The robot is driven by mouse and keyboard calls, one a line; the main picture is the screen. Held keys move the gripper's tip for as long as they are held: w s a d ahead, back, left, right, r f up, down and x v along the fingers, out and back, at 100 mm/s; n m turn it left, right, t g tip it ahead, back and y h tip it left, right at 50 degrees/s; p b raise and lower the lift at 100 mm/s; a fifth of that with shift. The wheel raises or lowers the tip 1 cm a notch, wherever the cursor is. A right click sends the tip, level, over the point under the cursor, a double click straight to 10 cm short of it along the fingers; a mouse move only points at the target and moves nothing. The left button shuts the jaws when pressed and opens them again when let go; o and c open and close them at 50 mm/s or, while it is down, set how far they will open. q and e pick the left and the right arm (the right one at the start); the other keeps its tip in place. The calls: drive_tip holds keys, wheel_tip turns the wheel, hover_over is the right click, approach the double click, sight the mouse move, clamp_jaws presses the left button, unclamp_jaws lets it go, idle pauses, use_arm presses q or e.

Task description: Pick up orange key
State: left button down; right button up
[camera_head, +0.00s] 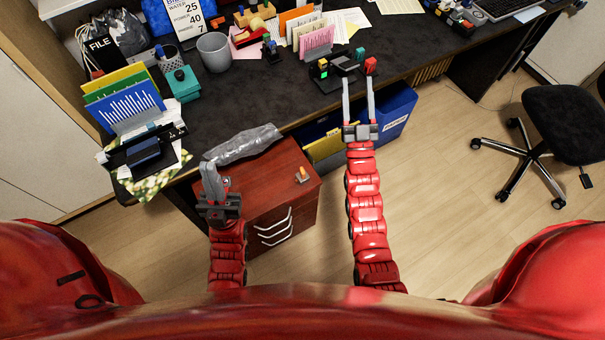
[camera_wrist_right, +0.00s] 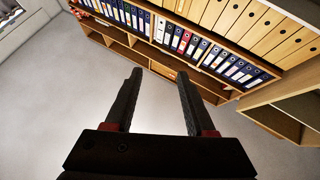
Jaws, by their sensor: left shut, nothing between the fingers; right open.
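A small orange piece (camera_head: 302,174), which looks like the orange key, sits on top of the red-brown drawer cabinet (camera_head: 262,205), near its right side. It is too small to make out its shape. My left gripper (camera_head: 209,164) is shut and empty, left of the orange piece and near the cabinet's left edge. My right gripper (camera_head: 358,82) is open and empty, its fingers reaching toward the desk edge, farther up and right of the orange piece. In the right wrist view its two fingers (camera_wrist_right: 159,78) stand apart with nothing between them.
A grey wrapped bundle (camera_head: 243,145) lies between the desk edge and the cabinet. The dark desk (camera_head: 240,100) holds papers, a grey cup (camera_head: 214,52) and a small device (camera_head: 344,66). A blue bin (camera_head: 398,112) stands below. An office chair (camera_head: 570,120) is at right; the floor between is clear.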

drive_tip(key=w+a+f+g+b, duration=0.1)
drive_tip(key=w+a+f+g, duration=0.4)
drive_tip(key=w+f+g, duration=0.5)
drive_tip(key=n+g+h+b, duration=0.2)
drive_tip(key=g+b, duration=0.5)
drive_tip(key=g, duration=0.8)
hover_over(302, 170)
wheel_tip(302, 170, down, 18)
drive_tip(key=f, duration=0.2)
drive_tip(key=f+p, duration=0.1)
drive_tip(key=f, duration=0.2)
drive_tip(key=shift+s+d+f, duration=0.15)
drive_tip(key=shift+d+f, duration=0.05)
drive_tip(key=shift+f, duration=0.6)
drive_tip(key=shift+f+p, duration=0.3)
drive_tip(key=shift+f, duration=0.1)
wheel_tip(302, 170, down, 3)
drive_tip(key=shift+a+r, duration=0.1)
drive_tip(key=shift+r, duration=0.05)
drive_tip(key=shift+f, duration=0.8)
